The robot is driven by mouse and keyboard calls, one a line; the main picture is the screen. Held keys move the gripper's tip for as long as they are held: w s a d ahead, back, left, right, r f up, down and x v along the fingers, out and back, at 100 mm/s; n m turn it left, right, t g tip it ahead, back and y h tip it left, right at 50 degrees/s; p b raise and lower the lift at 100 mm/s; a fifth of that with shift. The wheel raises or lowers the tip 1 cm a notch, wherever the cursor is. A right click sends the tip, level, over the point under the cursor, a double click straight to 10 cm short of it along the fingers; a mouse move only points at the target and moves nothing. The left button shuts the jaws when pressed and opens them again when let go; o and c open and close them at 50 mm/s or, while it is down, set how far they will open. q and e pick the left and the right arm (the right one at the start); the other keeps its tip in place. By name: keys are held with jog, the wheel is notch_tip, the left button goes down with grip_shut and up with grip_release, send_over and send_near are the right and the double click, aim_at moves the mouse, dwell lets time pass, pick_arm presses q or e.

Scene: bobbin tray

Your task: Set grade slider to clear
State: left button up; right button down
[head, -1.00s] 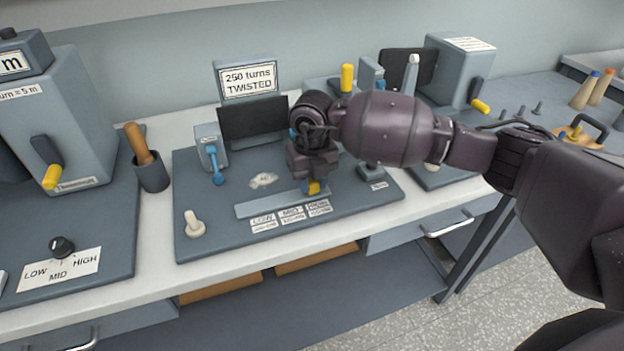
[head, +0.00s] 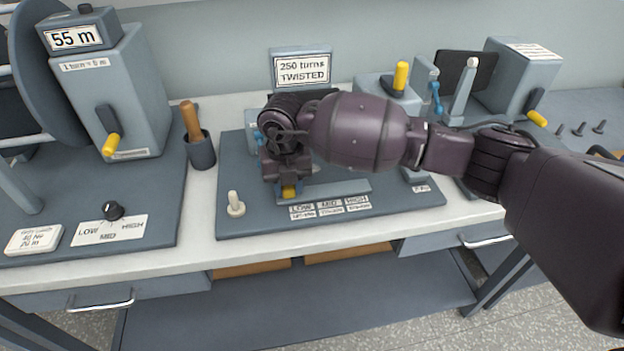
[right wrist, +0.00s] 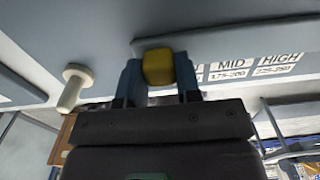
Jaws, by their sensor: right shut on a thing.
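The slider's yellow knob (head: 289,193) stands near the left end of its grey track (head: 345,188), at the front of the dark board (head: 405,215). My right gripper (head: 288,185) is shut on this knob. The right wrist view shows the yellow knob (right wrist: 158,67) between the two blue-grey fingers of my right gripper (right wrist: 159,82). Labels LOW (head: 302,210), MID (head: 330,207) and HIGH (head: 356,203) lie along the track's front edge. The knob is by the LOW end; in the right wrist view the LOW label is mostly hidden. My left gripper is not in view.
A cream peg (head: 235,204) stands left of the track. A sign (head: 303,72) reads "250 turns TWISTED". A cup with a wooden handle (head: 200,150) and a LOW-MID-HIGH dial (head: 113,210) are farther left. My right arm covers the board's middle.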

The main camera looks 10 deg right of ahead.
jog(key=shift+a, duration=0.6)
jog(key=c, duration=0.8)
grip_release()
notch_tip(320, 180, up, 11)
jog(key=shift+p, duration=0.3)
